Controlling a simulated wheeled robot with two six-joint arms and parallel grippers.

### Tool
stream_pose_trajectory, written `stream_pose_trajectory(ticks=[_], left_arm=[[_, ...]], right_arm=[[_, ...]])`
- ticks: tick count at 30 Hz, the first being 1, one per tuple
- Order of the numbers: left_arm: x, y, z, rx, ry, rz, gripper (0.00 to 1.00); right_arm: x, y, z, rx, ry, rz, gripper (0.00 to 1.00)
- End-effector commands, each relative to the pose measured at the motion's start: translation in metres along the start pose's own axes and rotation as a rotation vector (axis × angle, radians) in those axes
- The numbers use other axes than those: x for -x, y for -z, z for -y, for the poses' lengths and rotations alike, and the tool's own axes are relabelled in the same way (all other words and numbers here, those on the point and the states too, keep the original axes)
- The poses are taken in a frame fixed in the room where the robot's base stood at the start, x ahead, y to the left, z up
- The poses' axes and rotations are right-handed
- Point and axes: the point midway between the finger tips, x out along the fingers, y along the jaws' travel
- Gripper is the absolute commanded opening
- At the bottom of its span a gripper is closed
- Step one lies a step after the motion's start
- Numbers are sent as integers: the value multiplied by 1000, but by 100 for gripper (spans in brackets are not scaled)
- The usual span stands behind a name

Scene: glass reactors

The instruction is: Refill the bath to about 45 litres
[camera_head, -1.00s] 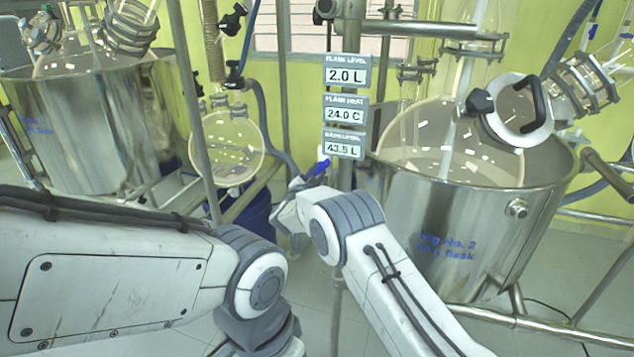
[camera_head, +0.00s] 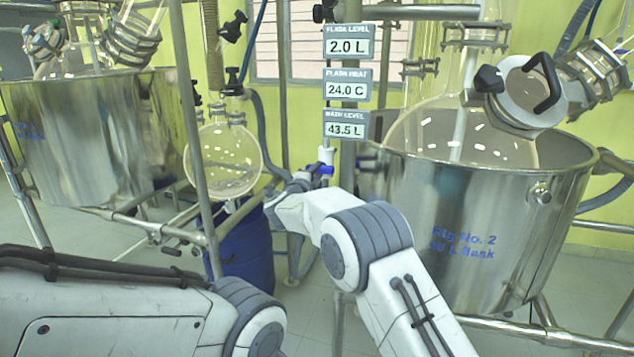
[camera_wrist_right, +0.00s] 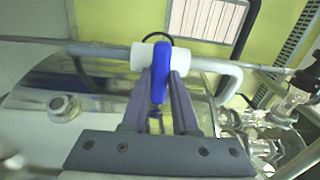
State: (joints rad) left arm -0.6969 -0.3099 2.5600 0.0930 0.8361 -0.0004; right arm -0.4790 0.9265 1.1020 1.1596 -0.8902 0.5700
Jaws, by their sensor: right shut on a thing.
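The bath of Rig No. 2 (camera_head: 480,225) is a steel vessel at the right of the head view, with a large glass flask (camera_head: 425,135) inside. Its bath level sign (camera_head: 346,125) reads 43.5 L. A white valve (camera_head: 326,155) with a blue handle (camera_head: 323,169) sits left of the bath rim. In the right wrist view the white valve (camera_wrist_right: 143,56) is on a pipe above the bath, and the blue handle (camera_wrist_right: 160,88) stands between the fingers. My right gripper (camera_wrist_right: 161,75) is shut on this handle. My left gripper is out of view.
Signs for flask level (camera_head: 348,43), 2.0 L, and flask heat (camera_head: 347,86), 24.0 C, hang above. A second steel bath (camera_head: 85,140) stands left. A round glass flask (camera_head: 222,160) hangs over a blue drum (camera_head: 245,250). Metal posts and hoses crowd the middle.

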Motion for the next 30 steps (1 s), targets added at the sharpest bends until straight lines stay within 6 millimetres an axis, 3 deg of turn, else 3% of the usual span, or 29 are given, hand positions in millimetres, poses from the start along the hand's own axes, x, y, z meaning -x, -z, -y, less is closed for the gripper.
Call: stream_pose_trajectory(ticks=[19, 20, 21, 22, 30], left_arm=[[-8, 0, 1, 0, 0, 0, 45], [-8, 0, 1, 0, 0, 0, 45], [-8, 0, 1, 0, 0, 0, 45], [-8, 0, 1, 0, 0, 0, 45], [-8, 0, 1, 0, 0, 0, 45]], right_arm=[[0, 0, -2, -53, -3, -1, 0], [0, 0, -2, -53, -3, -1, 35], [0, 0, -2, -53, -3, -1, 50], [0, 0, -1, -53, -3, -1, 57], [0, 0, -1, -51, -1, 0, 57]])
